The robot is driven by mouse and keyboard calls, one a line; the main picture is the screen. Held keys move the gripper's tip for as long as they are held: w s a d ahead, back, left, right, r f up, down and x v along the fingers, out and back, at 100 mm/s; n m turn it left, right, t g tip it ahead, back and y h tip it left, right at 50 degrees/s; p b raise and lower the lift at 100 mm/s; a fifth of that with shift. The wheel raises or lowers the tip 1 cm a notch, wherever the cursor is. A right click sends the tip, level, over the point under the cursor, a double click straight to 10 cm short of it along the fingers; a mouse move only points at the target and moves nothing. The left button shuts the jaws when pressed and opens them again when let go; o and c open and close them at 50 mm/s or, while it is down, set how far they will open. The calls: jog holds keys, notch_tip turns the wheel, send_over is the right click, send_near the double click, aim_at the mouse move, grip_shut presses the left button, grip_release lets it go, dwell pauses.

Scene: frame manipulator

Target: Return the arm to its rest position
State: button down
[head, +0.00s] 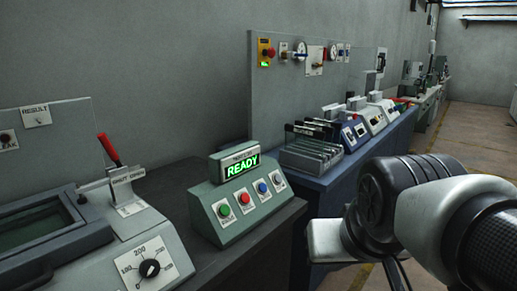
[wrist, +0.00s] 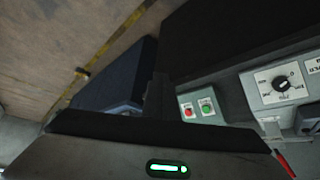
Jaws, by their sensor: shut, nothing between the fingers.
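My arm (head: 440,215) fills the lower right of the head view, in front of the aisle and apart from the benches. In the wrist view my gripper (wrist: 158,92) shows as a dark hand with a green light along the bottom edge. Its fingers are dark and hard to make out; they are shut with nothing between them. The head view does not show the fingertips clearly.
A green control box (head: 240,195) with a lit READY sign stands on the dark near bench. A grey machine (head: 80,245) with a dial and red lever is at left. A blue bench (head: 375,160) holds a rack (head: 312,150) and several instruments. The aisle floor (head: 480,145) is clear.

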jog(key=s+d+f+g, duration=0.1)
jog(key=s+d+f, duration=0.1)
jog(key=s, duration=0.2)
notch_tip(320, 180, up, 23)
jog(key=p, duration=2.3)
jog(key=shift+s, duration=0.3)
jog(key=shift+a+f, duration=0.15)
